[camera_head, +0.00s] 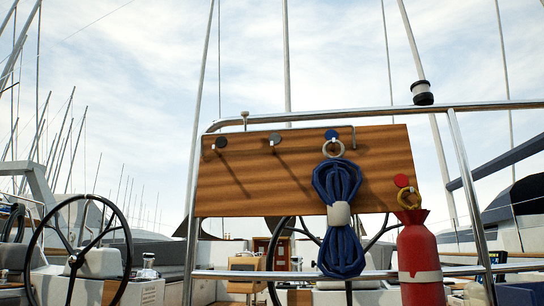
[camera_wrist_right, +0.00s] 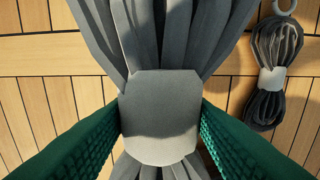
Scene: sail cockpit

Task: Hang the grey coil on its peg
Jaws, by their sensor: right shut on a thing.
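In the right wrist view the green padded fingers of my right gripper (camera_wrist_right: 161,124) are shut on the pale band around the middle of a grey coil (camera_wrist_right: 145,40). The coil's loops spread above and below the band; its top end is out of frame. In the head view a wooden board (camera_head: 245,185) carries pegs with coloured discs. Two greyish pegs, the left one (camera_head: 220,142) and the middle one (camera_head: 275,139), are bare; I cannot tell their exact shades. Neither gripper shows in the head view.
A blue coil (camera_head: 338,185) hangs by its ring from the blue-disc peg (camera_head: 331,134). A red cylinder (camera_head: 420,260) with a pale band is below the red disc (camera_head: 401,180). A steel rail (camera_head: 470,105) frames the board. Another dark grey coil (camera_wrist_right: 271,75) lies against planking in the wrist view.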

